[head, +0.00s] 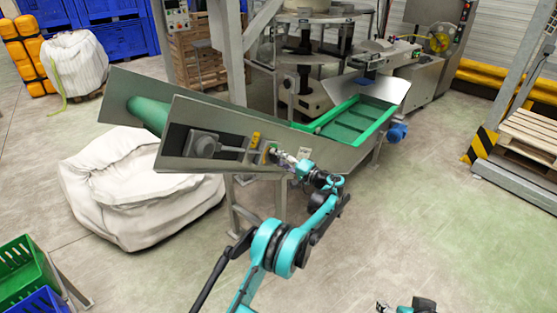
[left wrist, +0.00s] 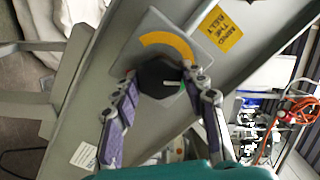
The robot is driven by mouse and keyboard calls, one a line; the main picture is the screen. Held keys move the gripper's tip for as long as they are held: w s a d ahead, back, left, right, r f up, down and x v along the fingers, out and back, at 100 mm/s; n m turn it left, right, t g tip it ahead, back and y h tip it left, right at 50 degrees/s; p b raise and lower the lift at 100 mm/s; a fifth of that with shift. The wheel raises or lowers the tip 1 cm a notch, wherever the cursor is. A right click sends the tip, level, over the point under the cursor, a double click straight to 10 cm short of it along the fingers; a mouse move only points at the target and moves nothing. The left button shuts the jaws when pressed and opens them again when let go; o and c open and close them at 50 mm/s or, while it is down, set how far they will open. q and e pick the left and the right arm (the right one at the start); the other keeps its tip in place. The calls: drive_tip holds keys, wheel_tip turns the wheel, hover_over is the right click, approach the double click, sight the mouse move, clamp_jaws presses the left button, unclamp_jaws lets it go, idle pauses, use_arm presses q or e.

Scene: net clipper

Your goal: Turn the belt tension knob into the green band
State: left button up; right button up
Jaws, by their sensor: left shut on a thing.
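In the left wrist view the dark belt tension knob (left wrist: 160,79) sits on a grey plate (left wrist: 133,47) on the conveyor's side panel. A white pointer line on the knob points right in the picture, toward a small green patch (left wrist: 183,87) partly hidden by my finger. A yellow-orange arc (left wrist: 168,42) curves above the knob. My left gripper (left wrist: 160,74) is shut on the knob, one finger on each side. In the head view my left gripper (head: 275,153) is at the side panel and covers the knob. Part of my right gripper (head: 383,306) shows at the bottom edge.
The conveyor (head: 205,143) has a green belt and steel side panels. A yellow warning label (left wrist: 222,28) is near the knob. White bulk bags (head: 130,185) lie behind left, green and blue crates (head: 22,270) front left.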

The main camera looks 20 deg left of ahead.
use_arm(q)
drive_tip(key=m, duration=0.6)
drive_tip(key=shift+m, duration=0.3)
idle(0.5)
drive_tip(key=o, duration=1.2)
drive_tip(key=shift+c, duration=0.2)
drive_tip(key=shift+d, duration=0.1)
drive_tip(key=v, duration=1.1)
drive_tip(key=shift+s+d, duration=0.2)
drive_tip(key=shift+d, duration=0.15)
